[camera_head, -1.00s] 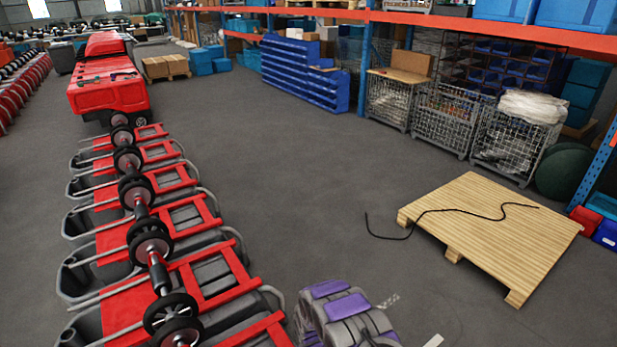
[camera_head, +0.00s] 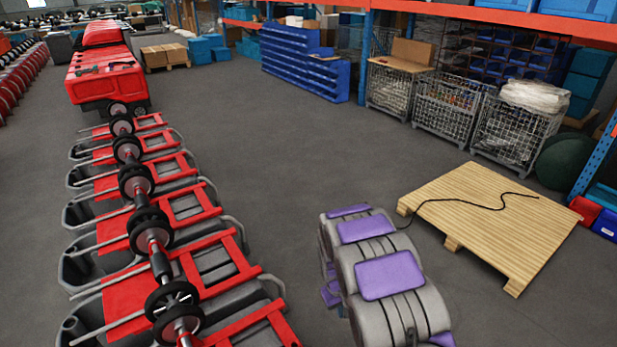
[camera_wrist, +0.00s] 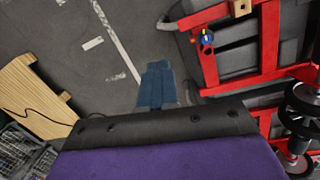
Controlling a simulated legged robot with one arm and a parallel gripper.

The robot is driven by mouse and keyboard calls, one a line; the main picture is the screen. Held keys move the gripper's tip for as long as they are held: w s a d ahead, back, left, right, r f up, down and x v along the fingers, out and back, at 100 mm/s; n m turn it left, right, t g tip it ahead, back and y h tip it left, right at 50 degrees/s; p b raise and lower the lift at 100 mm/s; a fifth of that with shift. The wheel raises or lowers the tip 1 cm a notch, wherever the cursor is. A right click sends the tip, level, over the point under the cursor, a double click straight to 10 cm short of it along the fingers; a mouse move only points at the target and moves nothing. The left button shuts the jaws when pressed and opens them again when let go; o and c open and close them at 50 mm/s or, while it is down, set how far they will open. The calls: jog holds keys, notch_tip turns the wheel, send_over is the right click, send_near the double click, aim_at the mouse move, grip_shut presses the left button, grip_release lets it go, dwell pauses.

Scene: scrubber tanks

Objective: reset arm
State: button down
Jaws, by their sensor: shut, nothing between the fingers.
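My arm (camera_head: 385,275), grey with purple pads, rises from the bottom edge of the head view, right of the middle. My gripper (camera_wrist: 157,68) shows in the wrist view as blue-grey fingers beyond a black and purple part of my arm. It is shut and empty, pointing over the grey floor. It touches nothing that I can see. I cannot make out its fingers in the head view.
Red-framed scrubber tanks (camera_head: 215,262) with black wheels stand in a row on the left. A wooden pallet (camera_head: 490,215) with a black cable lies on the right. Wire cages (camera_head: 450,112) and shelving stand behind. Bare floor (camera_head: 290,165) lies between the row and the pallet.

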jog(key=s+d+r+m, duration=0.1)
jog(key=s+d+r, duration=0.1)
jog(key=s+r, duration=0.75)
jog(key=s+d+r+m, duration=0.25)
jog(key=s+r, duration=0.35)
jog(key=r, duration=0.6)
jog(key=s+r, duration=0.3)
jog(key=s, duration=0.8)
jog(key=s+r+g+y, duration=0.1)
jog(key=s+r, duration=0.3)
jog(key=s, duration=0.7)
jog(key=shift+s+r+m+b, duration=0.15)
jog(key=shift+m+b, duration=0.2)
jog(key=shift+b, duration=0.1)
